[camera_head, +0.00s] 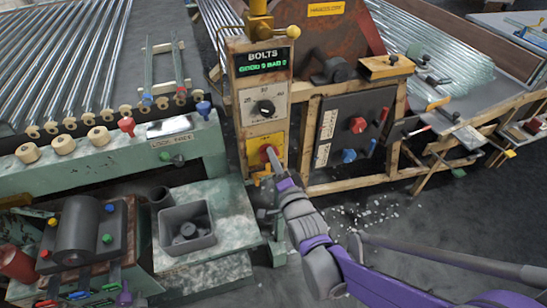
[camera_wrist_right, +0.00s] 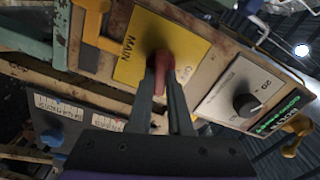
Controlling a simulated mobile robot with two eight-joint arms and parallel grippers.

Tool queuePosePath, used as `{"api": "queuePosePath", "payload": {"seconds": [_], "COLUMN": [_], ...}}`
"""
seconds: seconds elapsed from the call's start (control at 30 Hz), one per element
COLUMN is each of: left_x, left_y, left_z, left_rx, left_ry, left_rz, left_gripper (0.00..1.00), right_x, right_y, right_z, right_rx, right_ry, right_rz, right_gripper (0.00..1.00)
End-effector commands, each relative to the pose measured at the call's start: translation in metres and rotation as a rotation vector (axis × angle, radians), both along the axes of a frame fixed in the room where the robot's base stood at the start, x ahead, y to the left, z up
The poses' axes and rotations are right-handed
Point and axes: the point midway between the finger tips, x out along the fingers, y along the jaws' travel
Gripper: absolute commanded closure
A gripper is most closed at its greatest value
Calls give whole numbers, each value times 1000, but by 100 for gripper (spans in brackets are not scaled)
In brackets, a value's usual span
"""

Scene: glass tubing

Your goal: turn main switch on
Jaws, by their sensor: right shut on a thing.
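The main switch is a red handle (camera_wrist_right: 161,63) on a yellow plate marked MAIN (camera_wrist_right: 140,40) in the right wrist view. In the head view the yellow plate (camera_head: 256,142) sits low on the upright control post, with the red handle (camera_head: 268,151) on it. My right gripper (camera_head: 274,163) reaches the handle from the front. In the wrist view my right gripper (camera_wrist_right: 162,75) is shut on the red handle, its two dark fingers on either side. The fingers hide part of the handle and of the plate's lettering. My left gripper is not in view.
Above the plate are a black dial (camera_head: 263,108) and a green-lit BOLTS display (camera_head: 263,61). A dark panel (camera_head: 350,130) with red and blue knobs stands to the right. A green bench with a grey bin (camera_head: 187,228) stands to the left.

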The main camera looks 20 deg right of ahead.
Motion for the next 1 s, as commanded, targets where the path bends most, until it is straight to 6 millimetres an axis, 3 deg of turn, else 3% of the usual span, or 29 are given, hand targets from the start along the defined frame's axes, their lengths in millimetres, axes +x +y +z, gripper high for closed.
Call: {"api": "queuePosePath", "payload": {"seconds": [0.43,1.0], "left_x": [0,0], "left_y": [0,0], "left_z": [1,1], "left_rx": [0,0], "left_ry": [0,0], "left_rz": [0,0], "left_gripper": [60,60], "right_x": [0,0], "right_y": [0,0], "right_z": [-3,-4], "right_rx": [284,354], "right_ry": [12,14], "right_rz": [0,0], "right_gripper": [100,100]}}
